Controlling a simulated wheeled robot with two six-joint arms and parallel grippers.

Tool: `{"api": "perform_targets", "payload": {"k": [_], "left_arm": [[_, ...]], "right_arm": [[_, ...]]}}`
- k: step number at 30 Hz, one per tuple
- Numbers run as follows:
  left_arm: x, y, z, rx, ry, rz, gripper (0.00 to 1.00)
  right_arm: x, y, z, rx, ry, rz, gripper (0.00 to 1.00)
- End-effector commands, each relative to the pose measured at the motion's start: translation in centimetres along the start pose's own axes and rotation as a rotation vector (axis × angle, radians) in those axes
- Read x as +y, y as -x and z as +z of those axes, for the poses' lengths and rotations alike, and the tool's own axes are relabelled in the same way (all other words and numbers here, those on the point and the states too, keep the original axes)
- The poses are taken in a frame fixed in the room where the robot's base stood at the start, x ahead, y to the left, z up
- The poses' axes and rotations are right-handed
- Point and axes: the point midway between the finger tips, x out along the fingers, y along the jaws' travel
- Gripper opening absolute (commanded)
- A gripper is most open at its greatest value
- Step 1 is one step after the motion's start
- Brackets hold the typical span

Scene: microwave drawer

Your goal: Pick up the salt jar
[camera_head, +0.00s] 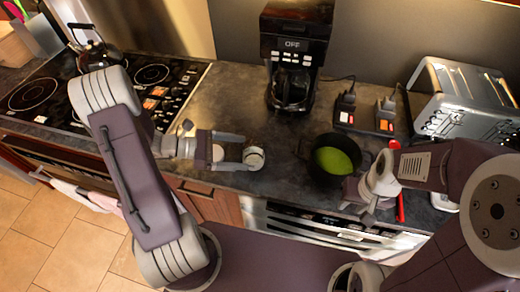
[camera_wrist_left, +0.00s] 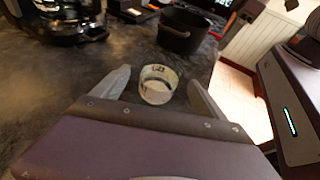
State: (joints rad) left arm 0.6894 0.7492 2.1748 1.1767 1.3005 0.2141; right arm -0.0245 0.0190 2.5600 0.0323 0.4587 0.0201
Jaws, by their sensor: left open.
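A small round pale jar (camera_head: 254,158), which I take to be the salt jar, stands on the dark counter near its front edge. In the left wrist view the jar (camera_wrist_left: 157,85) has a pale top and dark marks on its side. My left gripper (camera_head: 243,152) is open, with its fingers reaching from the left and the jar at the fingertips, between their lines. The left wrist view shows one finger on each side of it (camera_wrist_left: 160,76), with gaps. My right gripper (camera_head: 360,194) is by the pot at the right; its jaws are unclear.
A black pot (camera_head: 314,173) with green contents stands to the right of the jar. A coffee maker (camera_head: 293,60) is at the back, a toaster (camera_head: 462,100) at the right, a stove (camera_head: 160,85) at the left. Bare counter lies behind the jar.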

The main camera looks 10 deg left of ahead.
Motion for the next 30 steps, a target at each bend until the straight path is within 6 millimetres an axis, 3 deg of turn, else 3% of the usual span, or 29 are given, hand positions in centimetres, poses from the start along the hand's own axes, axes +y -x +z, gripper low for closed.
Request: {"api": "perform_targets", "payload": {"k": [7, 14, 21, 29, 30], "left_arm": [[-0.1, -3.2, 0.0, 0.0, 0.002, -0.005, 0.83], [-0.1, -4.5, 0.0, 0.002, 0.0, -0.005, 0.83], [0.0, -8.6, -0.1, 0.002, 0.0, -0.006, 0.83], [0.1, -9.1, -0.2, 0.003, -0.001, -0.002, 0.83], [0.1, -9.1, -0.2, 0.003, -0.001, -0.002, 0.74]], "right_arm": [[0.0, 0.4, 0.0, 0.0, 0.0, 0.0, 0.36], [0.0, 0.6, -0.1, 0.0, 0.0, 0.0, 0.36], [0.0, 1.2, -0.1, 0.0, 0.0, 0.0, 0.36], [0.0, 1.1, -0.1, 0.0, 0.0, 0.0, 0.36], [0.0, 1.1, -0.1, 0.0, 0.0, 0.0, 0.36]]}}
